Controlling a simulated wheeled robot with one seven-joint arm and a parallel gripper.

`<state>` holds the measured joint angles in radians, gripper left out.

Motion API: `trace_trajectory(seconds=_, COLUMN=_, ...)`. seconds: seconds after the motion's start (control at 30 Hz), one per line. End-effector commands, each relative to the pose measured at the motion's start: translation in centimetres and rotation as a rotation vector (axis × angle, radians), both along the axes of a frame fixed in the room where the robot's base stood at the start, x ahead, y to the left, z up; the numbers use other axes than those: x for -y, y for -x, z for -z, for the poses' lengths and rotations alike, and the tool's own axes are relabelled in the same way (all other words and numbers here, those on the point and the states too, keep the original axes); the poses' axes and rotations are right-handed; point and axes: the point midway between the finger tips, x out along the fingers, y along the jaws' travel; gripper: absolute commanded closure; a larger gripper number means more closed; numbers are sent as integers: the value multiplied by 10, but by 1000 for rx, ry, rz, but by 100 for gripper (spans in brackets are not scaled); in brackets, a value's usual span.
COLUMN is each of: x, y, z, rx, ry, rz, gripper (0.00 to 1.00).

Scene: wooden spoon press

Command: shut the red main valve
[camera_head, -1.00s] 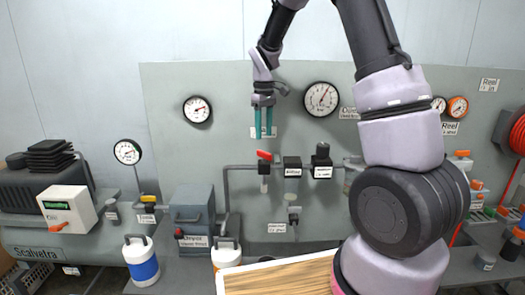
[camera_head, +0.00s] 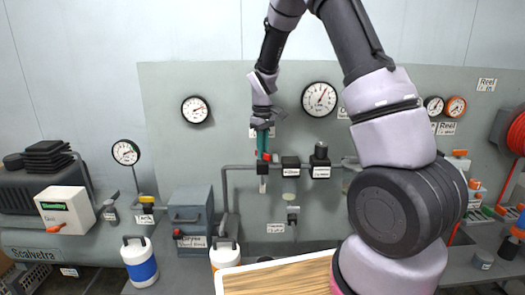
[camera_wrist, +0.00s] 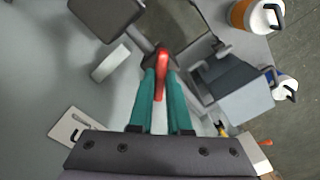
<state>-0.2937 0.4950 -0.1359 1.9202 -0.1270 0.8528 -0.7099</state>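The red main valve's lever (camera_wrist: 161,62) lies between my two teal fingers in the wrist view, with a finger close against each side. In the head view the valve's red part (camera_head: 267,157) shows only in small pieces behind and beside the fingertips, on the pipe at the middle of the grey panel. My gripper (camera_head: 263,154) points down at it. It looks narrowed onto the lever, and almost no gap shows between fingers and lever in the wrist view (camera_wrist: 161,80).
Dark blocks (camera_head: 291,162) sit on the pipe just right of the valve. A grey box (camera_head: 192,211) stands to its lower left. A pressure gauge (camera_head: 319,99) hangs above right. White bottles (camera_head: 140,262) stand below left.

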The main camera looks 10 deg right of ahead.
Motion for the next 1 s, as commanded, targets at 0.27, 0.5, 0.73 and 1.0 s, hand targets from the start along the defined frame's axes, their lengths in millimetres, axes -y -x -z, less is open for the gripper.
trace_trajectory(seconds=0.27, x=0, y=0, z=0, rx=0, ry=0, rz=21, gripper=100)
trace_trajectory(seconds=0.5, x=0, y=0, z=0, rx=0, ry=0, rz=133, gripper=100)
trace_trajectory(seconds=0.73, x=0, y=0, z=0, rx=0, ry=0, rz=320, gripper=100)
trace_trajectory(seconds=1.0, x=0, y=0, z=-1, rx=0, ry=1, rz=544, gripper=100)
